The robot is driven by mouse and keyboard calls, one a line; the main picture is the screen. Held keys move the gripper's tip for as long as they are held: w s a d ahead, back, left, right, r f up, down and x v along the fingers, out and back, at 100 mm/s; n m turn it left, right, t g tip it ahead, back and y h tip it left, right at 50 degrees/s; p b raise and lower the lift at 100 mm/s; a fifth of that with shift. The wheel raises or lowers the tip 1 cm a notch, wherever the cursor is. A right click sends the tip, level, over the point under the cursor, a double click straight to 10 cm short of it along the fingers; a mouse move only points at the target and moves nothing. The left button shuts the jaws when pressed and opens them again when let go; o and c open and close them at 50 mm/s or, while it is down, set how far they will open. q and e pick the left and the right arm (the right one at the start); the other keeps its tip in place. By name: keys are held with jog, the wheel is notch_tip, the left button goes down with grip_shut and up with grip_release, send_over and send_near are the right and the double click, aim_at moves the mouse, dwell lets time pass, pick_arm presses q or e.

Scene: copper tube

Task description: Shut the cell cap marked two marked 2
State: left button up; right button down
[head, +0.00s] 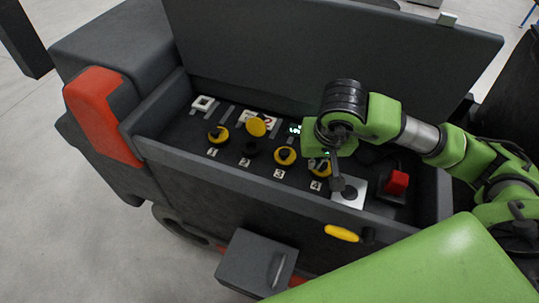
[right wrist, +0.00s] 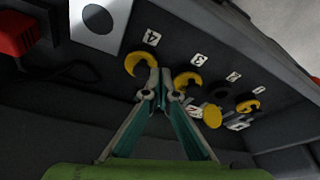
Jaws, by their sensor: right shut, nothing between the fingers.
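In the head view, the cell cap marked 2 (head: 256,127) is a yellow disc standing open behind its dark round opening (head: 251,147). The number 2 label (head: 244,162) lies in front of that opening. In the right wrist view, the raised yellow cap (right wrist: 212,115) shows beyond the fingertips, with the dark opening (right wrist: 219,88) beside it. My right gripper (head: 337,184) is shut and empty, above the right part of the panel near cell 4. Its fingertips (right wrist: 165,82) show between caps 4 and 3 in the right wrist view. My left gripper is not in view.
Yellow caps 1 (head: 218,134), 3 (head: 285,155) and 4 (head: 320,168) sit down on the panel. A white plate with a dark round (head: 349,193) and a red block (head: 397,182) lie right. The large grey lid (head: 320,60) stands open behind; the bin's front wall (head: 230,190) borders the panel.

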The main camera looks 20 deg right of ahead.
notch_tip(320, 180, up, 8)
jog(key=p, duration=0.4)
dwell(0.6)
dwell(0.4)
jog(key=shift+a, duration=0.1)
